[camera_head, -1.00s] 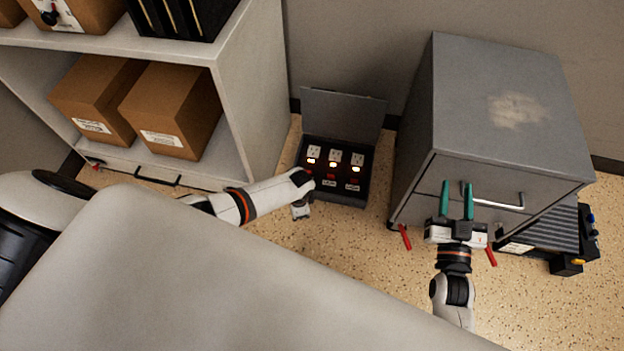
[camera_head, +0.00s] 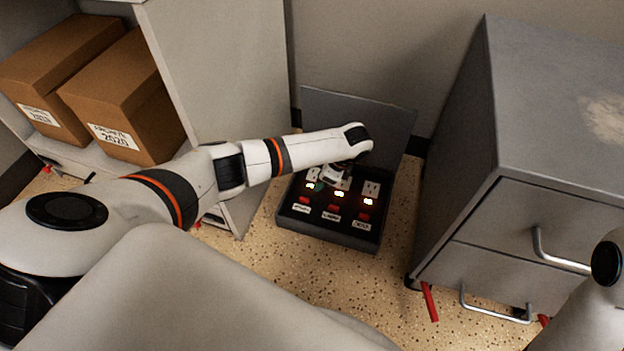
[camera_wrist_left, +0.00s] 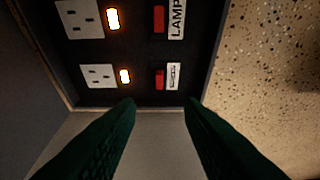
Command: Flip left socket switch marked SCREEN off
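The dark socket box (camera_head: 330,235) lies open on the floor with a row of sockets, lit lamps and red switches. The left switch (camera_head: 304,200) shows its red face; its label is too small to read. In the left wrist view, the lower red switch (camera_wrist_left: 160,79), beside a blurred label, is the one left of the socket marked LAMP (camera_wrist_left: 177,18). Its lamp (camera_wrist_left: 125,76) glows. My left gripper (camera_wrist_left: 160,112) has its green fingers apart and empty, pointing toward the box's left end, with no visible contact. In the head view my left wrist hides part of the sockets.
The box's raised lid (camera_head: 360,115) stands behind it. A grey drawer cabinet (camera_head: 540,130) is close on the right, and a shelf unit (camera_head: 225,80) with cardboard boxes (camera_head: 125,95) is on the left. Speckled floor (camera_head: 395,215) is free between box and cabinet.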

